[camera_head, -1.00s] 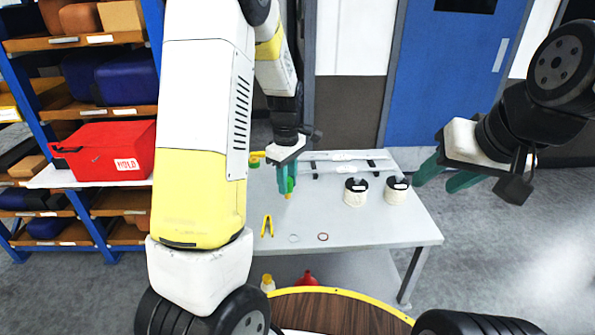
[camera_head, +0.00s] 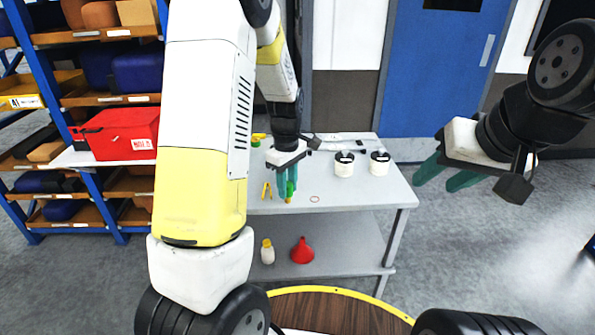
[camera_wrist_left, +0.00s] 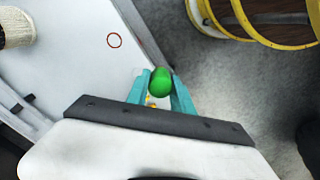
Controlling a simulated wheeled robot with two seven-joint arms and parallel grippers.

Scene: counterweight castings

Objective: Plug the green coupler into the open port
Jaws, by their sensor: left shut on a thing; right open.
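The green coupler (camera_head: 290,189) is between the teal fingers of my left gripper (camera_head: 287,184), which is shut on it. In the left wrist view the coupler's rounded green end (camera_wrist_left: 160,82) sticks out past the fingertips (camera_wrist_left: 160,88), with a bit of yellow-orange below it. In the head view the gripper points down near the front edge of the grey table (camera_head: 340,200). I cannot pick out the open port in either view. My right gripper (camera_head: 440,178) is open and empty, in the air right of the table.
Two white canisters with dark lids (camera_head: 344,165) (camera_head: 379,164) stand on the table. Yellow tongs (camera_head: 267,191) and a red ring (camera_head: 314,198) lie near the front. A red funnel (camera_head: 302,251) and a bottle (camera_head: 267,252) are on the lower shelf. A red box (camera_head: 122,134) sits left.

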